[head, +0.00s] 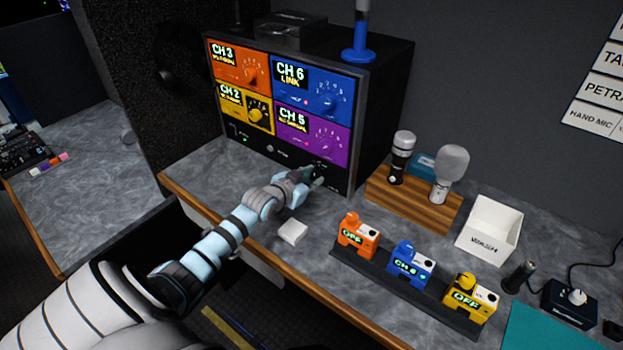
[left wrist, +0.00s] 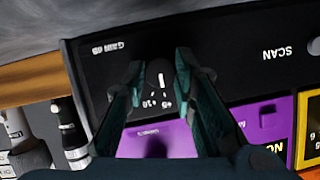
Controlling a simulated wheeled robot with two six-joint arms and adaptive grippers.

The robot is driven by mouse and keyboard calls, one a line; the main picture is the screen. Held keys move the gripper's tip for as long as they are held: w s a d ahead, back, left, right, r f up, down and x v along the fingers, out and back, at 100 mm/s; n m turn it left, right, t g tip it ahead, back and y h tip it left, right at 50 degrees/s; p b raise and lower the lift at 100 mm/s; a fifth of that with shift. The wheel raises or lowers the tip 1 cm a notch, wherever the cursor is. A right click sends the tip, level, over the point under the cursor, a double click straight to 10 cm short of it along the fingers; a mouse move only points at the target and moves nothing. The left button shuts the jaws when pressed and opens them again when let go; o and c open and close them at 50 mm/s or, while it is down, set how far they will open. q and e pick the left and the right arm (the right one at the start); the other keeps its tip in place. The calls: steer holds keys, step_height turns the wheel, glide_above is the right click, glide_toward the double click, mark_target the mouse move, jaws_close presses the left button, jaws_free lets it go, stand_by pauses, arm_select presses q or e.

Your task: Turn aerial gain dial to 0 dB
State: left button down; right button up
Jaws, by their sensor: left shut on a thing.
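The aerial gain dial (left wrist: 161,72) is a small dark knob with a white pointer line, on the black bottom strip of the receiver rack (head: 238,137). The label "GAIN dB" appears upside down beside it in the left wrist view. The pointer runs nearly straight up and down in that view, with a few small scale marks below it, too small to read surely. My left gripper (head: 314,176) is shut on the dial, one finger on each side. It also shows in the left wrist view (left wrist: 160,68). In the head view the gripper hides the dial. My right gripper is out of view.
The rack carries orange, blue, yellow and purple channel panels. Right of it are a wooden microphone stand (head: 421,207), a white box (head: 489,230) and a black rail (head: 400,289) with orange, blue and yellow packs.

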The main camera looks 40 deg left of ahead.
arm_select(q)
steer(key=shift+a+f+n+h+b, duration=0.1)
steer(key=shift+f+n+h+b, duration=0.05)
steer(key=shift+n+h+b, duration=1.25)
steer(key=shift+n+b, duration=0.6)
steer(key=shift+b, duration=0.6)
steer(key=c, duration=1.3)
jaws_free()
steer(key=shift+a, duration=0.1)
